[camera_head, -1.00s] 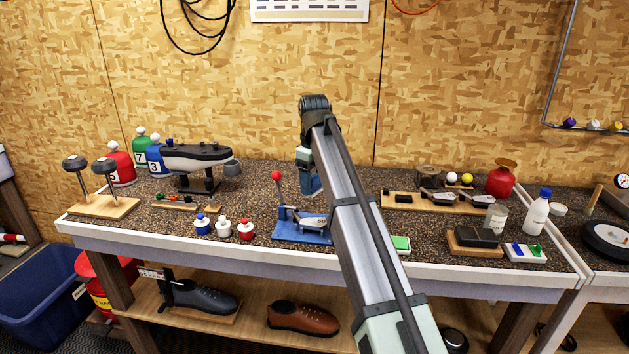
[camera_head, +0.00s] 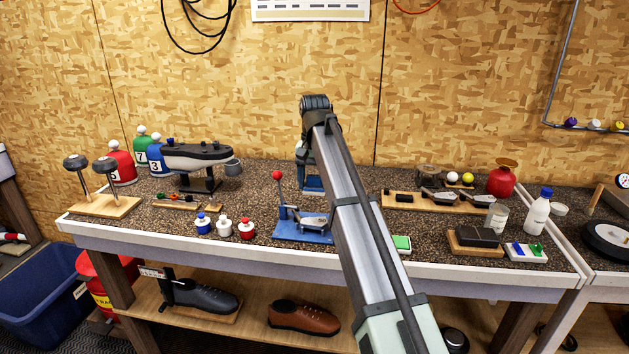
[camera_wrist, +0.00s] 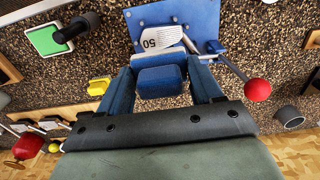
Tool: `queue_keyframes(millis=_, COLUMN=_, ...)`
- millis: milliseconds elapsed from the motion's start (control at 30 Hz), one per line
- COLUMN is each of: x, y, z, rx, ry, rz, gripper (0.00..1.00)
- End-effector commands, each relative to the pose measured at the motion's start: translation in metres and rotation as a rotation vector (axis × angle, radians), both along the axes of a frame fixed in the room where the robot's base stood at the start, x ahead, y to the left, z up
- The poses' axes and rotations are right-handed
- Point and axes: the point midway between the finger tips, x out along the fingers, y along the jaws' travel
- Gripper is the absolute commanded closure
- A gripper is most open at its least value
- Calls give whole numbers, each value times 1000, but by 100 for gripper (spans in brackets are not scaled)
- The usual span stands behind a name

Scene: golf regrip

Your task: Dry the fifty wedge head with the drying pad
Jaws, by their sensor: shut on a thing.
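The fifty wedge head (camera_wrist: 163,38), grey with grooves and marked 50, lies face up in the blue clamp fixture (camera_wrist: 205,14) in the wrist view. In the head view the head (camera_head: 313,220) and fixture (camera_head: 290,236) sit on the bench, partly behind my arm. My gripper (camera_wrist: 165,82) is shut on the drying pad (camera_wrist: 160,80), a blue block with a pale layer. In the head view my gripper (camera_head: 311,178) is behind the fixture and mostly hidden by my arm. The pad appears just beside the head in the wrist view; contact cannot be told.
The fixture's lever with a red ball (camera_head: 277,175) rises left of my arm; the ball (camera_wrist: 257,90) is right of my gripper in the wrist view. A green-topped block (camera_head: 401,243) lies right of the fixture. Several small bottles (camera_head: 225,227) stand left.

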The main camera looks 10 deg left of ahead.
Motion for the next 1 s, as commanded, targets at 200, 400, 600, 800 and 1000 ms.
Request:
queue_keyframes(millis=200, x=0, y=0, z=-7, rx=0, ry=1, rz=-5, gripper=59)
queue_keyframes(millis=400, x=-1, y=0, z=-21, rx=0, ry=1, rz=-4, gripper=59)
queue_keyframes(millis=600, x=-1, y=0, z=-40, rx=0, ry=1, rz=-3, gripper=59)
queue_keyframes(millis=800, x=-1, y=0, z=-59, rx=0, ry=0, rz=-3, gripper=59)
queue_keyframes(millis=1000, x=-1, y=0, z=-77, rx=0, ry=1, rz=-3, gripper=59)
